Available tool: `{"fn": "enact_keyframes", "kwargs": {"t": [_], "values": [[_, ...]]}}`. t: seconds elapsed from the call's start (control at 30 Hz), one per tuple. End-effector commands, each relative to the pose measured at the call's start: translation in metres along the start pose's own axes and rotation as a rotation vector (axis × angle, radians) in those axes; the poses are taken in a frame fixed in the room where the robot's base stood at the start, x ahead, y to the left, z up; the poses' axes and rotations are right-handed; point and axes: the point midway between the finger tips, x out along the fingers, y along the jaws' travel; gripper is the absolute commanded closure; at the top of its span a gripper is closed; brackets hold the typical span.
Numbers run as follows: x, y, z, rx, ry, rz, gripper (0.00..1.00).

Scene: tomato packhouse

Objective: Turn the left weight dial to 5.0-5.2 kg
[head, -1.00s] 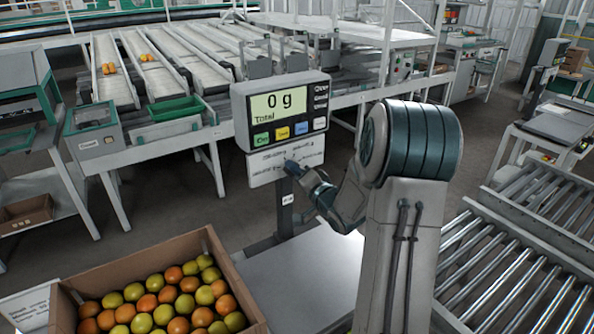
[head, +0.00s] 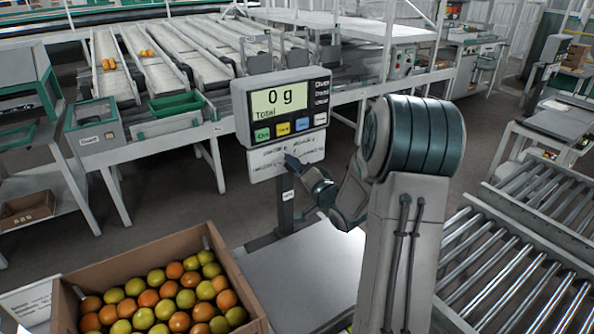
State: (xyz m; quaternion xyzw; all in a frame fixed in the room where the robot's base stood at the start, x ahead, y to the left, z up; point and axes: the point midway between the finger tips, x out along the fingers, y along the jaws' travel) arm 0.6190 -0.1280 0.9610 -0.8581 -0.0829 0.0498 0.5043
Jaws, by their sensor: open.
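A scale display (head: 286,104) stands on a post and reads 0 g, with "Total" below the number and several coloured buttons under it. A pale panel (head: 262,165) with small dark markings hangs below the display. I cannot make out the left weight dial or its setting; the panel's details are too small and partly covered by my gripper. My gripper (head: 291,160) is at the front of this panel, right of its middle. It is open, and its fingers are small and dark here. I cannot tell whether they touch the panel or are around anything.
A cardboard box (head: 228,268) of orange and green-yellow tomatoes stands at the lower left. A bare pale platform (head: 300,275) lies beside it, below the display. A roller conveyor (head: 520,270) runs along the right. Sorting lanes and a green tray (head: 177,105) are behind.

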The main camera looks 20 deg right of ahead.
Motion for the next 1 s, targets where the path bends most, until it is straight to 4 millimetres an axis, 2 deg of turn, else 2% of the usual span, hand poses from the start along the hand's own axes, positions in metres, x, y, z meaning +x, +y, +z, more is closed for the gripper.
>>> {"fn": "enact_keyframes", "kwargs": {"t": [0.17,0.4,0.6,0.8,1.0], "values": [[-0.03,0.001,-0.001,-0.001,0.003,0.003,0.39],[-0.086,0.001,0.0,0.001,0.002,0.004,0.39],[-0.12,0.001,0.001,0.001,0.0,0.003,0.39],[-0.133,0.001,0.001,0.002,-0.001,0.002,0.39],[-0.134,0.0,0.001,0.001,-0.003,0.002,0.39]]}}
